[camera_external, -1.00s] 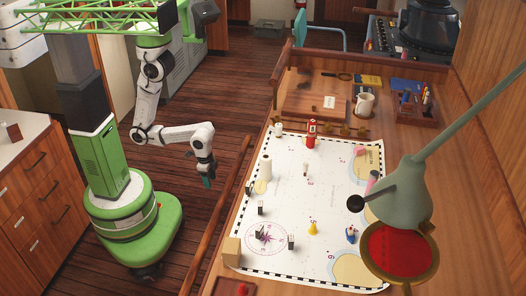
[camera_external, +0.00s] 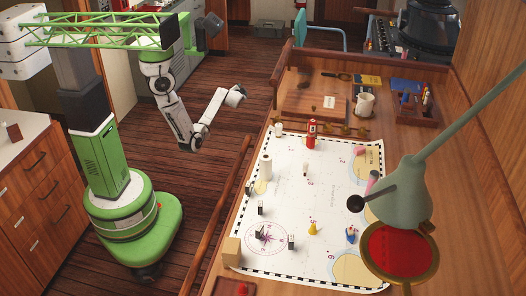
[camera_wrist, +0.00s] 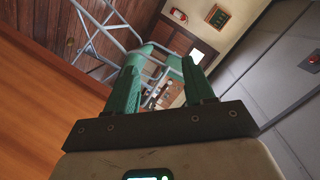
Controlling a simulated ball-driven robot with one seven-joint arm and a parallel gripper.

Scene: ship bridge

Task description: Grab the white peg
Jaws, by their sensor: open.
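Several small pieces stand on the white chart (camera_external: 335,200) in the outside view. A short white peg-like piece (camera_external: 278,130) is at its far left edge. A larger white cylinder (camera_external: 266,168) stands nearer, by the left edge. A thin, small pale piece (camera_external: 306,168) stands to its right; I cannot tell for sure which is the white peg. My gripper shows in the wrist view (camera_wrist: 160,68), with its two green fingers apart and nothing between them. In the outside view my arm's end is raised left of the desk, apart from the pieces; the fingers are not clear there. No peg shows in the wrist view.
A red figure (camera_external: 312,134), a yellow cone (camera_external: 313,229) and several dark blocks also stand on the chart. A green desk lamp (camera_external: 408,195) overhangs the right side. A wooden rail (camera_external: 222,205) runs along the desk's left side. A mug (camera_external: 365,104) stands at the back.

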